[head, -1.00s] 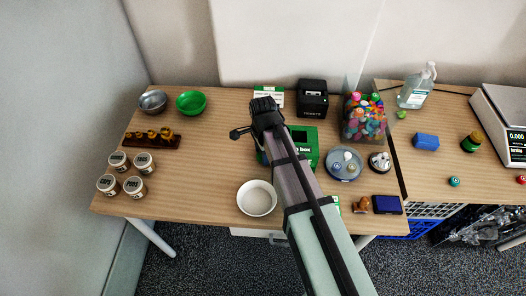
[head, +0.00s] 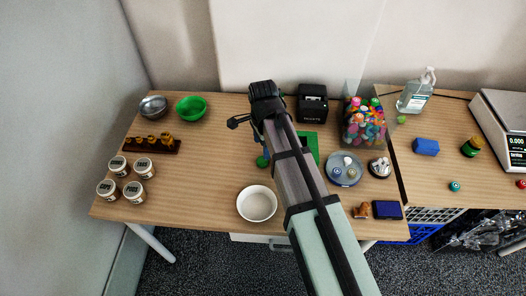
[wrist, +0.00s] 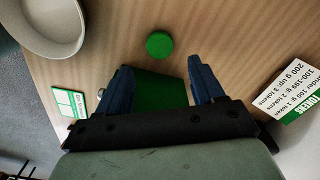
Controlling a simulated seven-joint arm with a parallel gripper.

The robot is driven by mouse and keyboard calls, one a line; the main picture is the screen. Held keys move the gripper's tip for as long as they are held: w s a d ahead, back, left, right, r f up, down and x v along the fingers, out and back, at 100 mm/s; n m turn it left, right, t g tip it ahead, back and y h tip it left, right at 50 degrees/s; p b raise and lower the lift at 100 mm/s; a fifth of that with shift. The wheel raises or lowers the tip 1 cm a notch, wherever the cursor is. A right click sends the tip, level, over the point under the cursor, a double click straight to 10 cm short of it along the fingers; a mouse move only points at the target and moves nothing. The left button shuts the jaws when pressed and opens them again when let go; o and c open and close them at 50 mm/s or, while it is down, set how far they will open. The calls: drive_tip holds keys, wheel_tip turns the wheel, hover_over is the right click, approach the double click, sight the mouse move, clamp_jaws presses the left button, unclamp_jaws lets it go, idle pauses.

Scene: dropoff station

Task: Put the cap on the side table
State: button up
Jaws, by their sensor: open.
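A round green cap (wrist: 160,44) lies flat on the wooden table, ahead of my fingertips in the wrist view. In the head view the cap (head: 262,161) shows just left of my arm. My gripper (wrist: 160,68) is open and empty above the table, with its two blue fingers apart. The cap lies beyond the gap between them, untouched. The side table (head: 427,178) is the wooden table at the right in the head view. My arm hides part of the main table in the head view.
A green box (wrist: 158,90) is below my fingers. A white bowl (head: 256,203) stands nearby; a rules sign (wrist: 292,95) is at right in the wrist view. The side table holds a blue block (head: 426,146), a scale (head: 500,115) and a sanitizer bottle (head: 414,92); its front middle has free room.

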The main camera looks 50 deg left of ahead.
drive_tip(key=shift+r, duration=2.5)
